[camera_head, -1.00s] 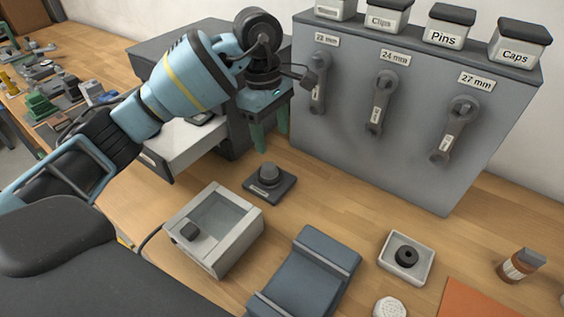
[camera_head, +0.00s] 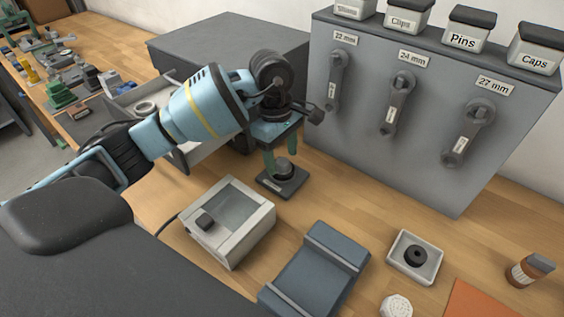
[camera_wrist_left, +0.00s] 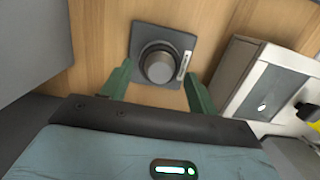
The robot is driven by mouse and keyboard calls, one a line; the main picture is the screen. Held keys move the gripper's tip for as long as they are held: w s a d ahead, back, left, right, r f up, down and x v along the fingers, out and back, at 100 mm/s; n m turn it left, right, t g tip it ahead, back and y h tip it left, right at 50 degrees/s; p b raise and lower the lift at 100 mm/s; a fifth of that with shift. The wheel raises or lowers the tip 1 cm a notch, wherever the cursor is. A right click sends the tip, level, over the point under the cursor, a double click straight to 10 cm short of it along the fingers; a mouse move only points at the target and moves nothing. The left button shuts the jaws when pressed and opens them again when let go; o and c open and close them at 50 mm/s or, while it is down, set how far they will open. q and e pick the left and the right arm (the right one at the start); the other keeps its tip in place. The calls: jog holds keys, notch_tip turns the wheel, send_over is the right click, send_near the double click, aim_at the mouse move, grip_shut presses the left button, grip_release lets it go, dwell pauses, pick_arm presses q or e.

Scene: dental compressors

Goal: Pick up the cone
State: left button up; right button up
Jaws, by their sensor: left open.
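The likely cone is the dark grey, rounded piece (camera_head: 285,169) standing on a small square black base (camera_head: 284,184) with a label. In the left wrist view this piece (camera_wrist_left: 158,65) shows from above as a round knob on its base (camera_wrist_left: 184,42). My left gripper (camera_head: 283,165) is open, its green fingers pointing down just above and around the piece. In the left wrist view the fingers (camera_wrist_left: 158,88) stand apart on either side, with nothing between their tips but the piece beyond. I cannot tell whether they touch it. My right gripper is not in view.
A grey box with a recessed window (camera_head: 229,222) stands just in front. A blue-grey cradle (camera_head: 314,270) and a white tray with a black ring (camera_head: 415,257) lie to the right. A grey panel with hanging wrenches (camera_head: 430,110) rises behind. An open drawer (camera_head: 165,115) is at the left.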

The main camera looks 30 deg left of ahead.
aim_at(284, 161)
pick_arm(q)
jog(key=shift+f, duration=0.25)
jog(key=c, duration=1.1)
jog(key=shift+c, duration=0.2)
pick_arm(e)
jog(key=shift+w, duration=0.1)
pick_arm(q)
jog(key=shift+r, duration=0.15)
jog(key=shift+r, duration=0.5)
notch_tip(284, 161, up, 2)
jog(key=shift+r, duration=0.15)
jog(key=s+a, duration=0.2)
jog(key=s, duration=0.2)
jog(key=s+a+b, duration=0.1)
jog(key=s+a, duration=0.2)
jog(key=s+a+r+b, duration=0.1)
jog(key=s+a, duration=0.2)
jog(key=s, duration=0.1)
jog(key=shift+s, duration=0.35)
jog(key=shift+s+a+r+b, duration=0.15)
jog(key=shift+s+a, duration=0.1)
jog(key=shift+s, duration=0.15)
jog(key=shift+s+a+r+b, duration=0.1)
jog(key=shift+s+a+b, duration=0.1)
jog(key=shift+s, duration=0.2)
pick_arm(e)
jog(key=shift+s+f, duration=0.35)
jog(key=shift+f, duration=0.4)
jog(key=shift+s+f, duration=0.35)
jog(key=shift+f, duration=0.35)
